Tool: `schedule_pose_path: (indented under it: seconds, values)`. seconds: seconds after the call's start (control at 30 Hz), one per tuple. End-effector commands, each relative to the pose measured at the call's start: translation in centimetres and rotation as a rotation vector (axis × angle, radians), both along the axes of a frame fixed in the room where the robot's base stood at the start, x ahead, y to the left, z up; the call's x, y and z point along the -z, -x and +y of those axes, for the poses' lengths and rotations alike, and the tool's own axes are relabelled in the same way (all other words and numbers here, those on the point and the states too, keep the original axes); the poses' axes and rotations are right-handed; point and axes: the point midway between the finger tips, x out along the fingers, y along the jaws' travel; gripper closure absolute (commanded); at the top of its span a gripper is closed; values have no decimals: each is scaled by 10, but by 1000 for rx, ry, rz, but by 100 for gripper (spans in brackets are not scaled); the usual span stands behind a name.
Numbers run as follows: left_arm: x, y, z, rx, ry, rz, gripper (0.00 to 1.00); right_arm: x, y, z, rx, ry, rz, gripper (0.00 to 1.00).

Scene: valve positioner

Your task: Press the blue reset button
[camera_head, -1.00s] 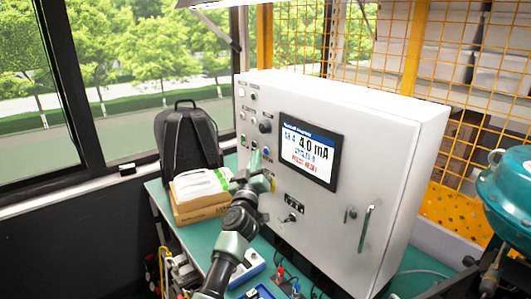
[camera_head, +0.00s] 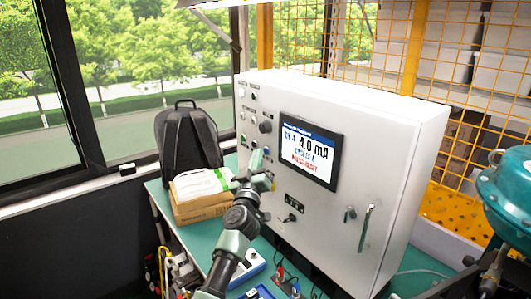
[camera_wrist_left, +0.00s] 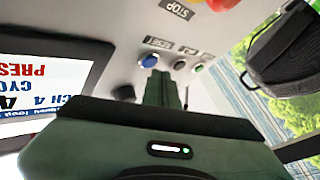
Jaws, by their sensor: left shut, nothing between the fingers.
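The blue reset button (camera_wrist_left: 149,60) is a round domed button on the face of the white control cabinet (camera_head: 385,130). It is small in the head view (camera_head: 266,151), just right of my gripper's tips. My left gripper (camera_head: 256,159) is shut and empty, its fingers pointing at the panel. In the wrist view its narrow green fingers (camera_wrist_left: 161,75) end just below and right of the blue button. The button's dome shows; I cannot tell whether the tips touch it. The cabinet screen (camera_head: 308,152) reads 4.0 mA, with a red line that looks like "PRESS RESET". My right gripper is out of view.
Other small buttons (camera_wrist_left: 179,65) and a red one (camera_wrist_left: 222,3) are near the blue one. A black knob (camera_head: 265,127) is above it in the head view. A backpack (camera_head: 187,140) and a cardboard box (camera_head: 200,207) stand left on the green table (camera_head: 160,197).

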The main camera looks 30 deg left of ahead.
Motion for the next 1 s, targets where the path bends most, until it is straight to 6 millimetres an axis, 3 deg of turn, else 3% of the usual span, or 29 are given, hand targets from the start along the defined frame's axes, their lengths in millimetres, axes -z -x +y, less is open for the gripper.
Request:
schedule_pose_path:
  seconds: [1.0]
  values:
    - [0, -9, -4, 0, 0, 0, 100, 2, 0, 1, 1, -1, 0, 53]
